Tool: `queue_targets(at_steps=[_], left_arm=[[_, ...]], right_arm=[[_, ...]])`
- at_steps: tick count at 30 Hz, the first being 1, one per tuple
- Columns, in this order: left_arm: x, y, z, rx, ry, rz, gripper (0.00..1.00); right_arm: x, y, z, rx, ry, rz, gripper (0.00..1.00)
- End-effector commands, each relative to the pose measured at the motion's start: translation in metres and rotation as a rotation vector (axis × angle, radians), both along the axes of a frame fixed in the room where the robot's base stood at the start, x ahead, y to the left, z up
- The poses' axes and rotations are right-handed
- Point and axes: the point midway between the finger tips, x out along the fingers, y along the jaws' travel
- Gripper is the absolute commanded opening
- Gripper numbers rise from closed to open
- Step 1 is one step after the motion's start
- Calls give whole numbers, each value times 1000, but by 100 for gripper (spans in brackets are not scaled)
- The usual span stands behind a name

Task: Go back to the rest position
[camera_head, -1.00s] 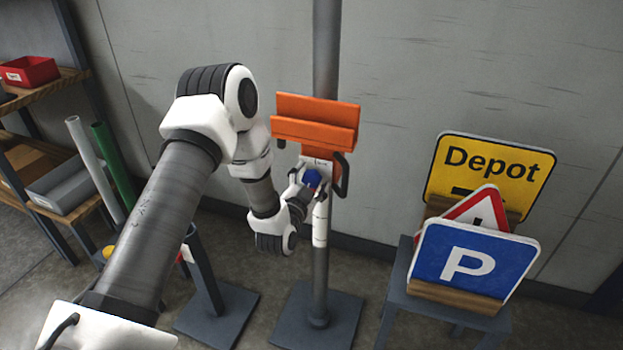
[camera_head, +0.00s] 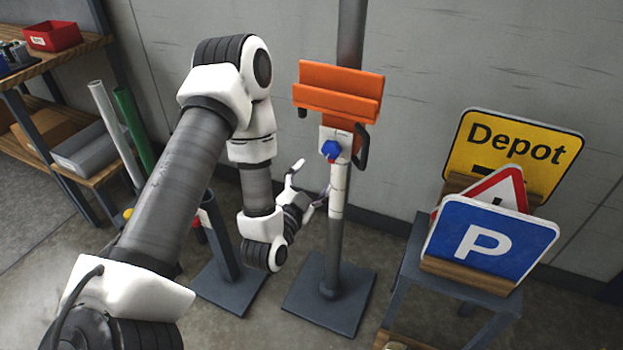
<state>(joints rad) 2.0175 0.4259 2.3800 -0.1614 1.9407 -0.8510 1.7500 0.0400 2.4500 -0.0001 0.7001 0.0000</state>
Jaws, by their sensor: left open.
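My left arm comes in from the left, and my left gripper (camera_head: 308,183) is open and empty, just left of the grey post. The post carries an orange holder (camera_head: 339,92) with a white plate, a blue knob (camera_head: 330,149) and a black handle (camera_head: 361,146) under it. The gripper is lower than the blue knob and apart from it. My right gripper does not show.
A grey stand at the right holds a yellow Depot sign (camera_head: 512,150), a red-edged triangular sign (camera_head: 509,187) and a blue P sign (camera_head: 488,243). Shelves with a red bin (camera_head: 52,37) and a grey bin (camera_head: 88,150) stand at the left. Tubes lean beside them.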

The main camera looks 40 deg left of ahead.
Motion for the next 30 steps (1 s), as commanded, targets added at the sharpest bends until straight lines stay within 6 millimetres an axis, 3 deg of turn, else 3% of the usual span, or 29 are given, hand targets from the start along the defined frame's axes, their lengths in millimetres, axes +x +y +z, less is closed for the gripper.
queue_targets(at_steps=[11,14,16,19,21,23,24,27,30], left_arm=[[-3,-5,-8,6,26,-14,74],[-12,-37,-33,39,122,-97,74],[-27,-63,-73,17,287,-164,74],[-73,-96,-142,-121,617,-213,74],[-119,-110,-184,-248,863,-179,74],[-163,-116,-210,-360,1065,-99,74],[-190,-117,-220,-431,1180,-25,74],[-237,-115,-230,-581,1365,173,74],[-260,-115,-232,-664,1439,298,74]], right_arm=[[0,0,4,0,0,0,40],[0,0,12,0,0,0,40],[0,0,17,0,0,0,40],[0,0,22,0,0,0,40],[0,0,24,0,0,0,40],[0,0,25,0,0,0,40],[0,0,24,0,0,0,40],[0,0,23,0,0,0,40],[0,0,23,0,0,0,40]])
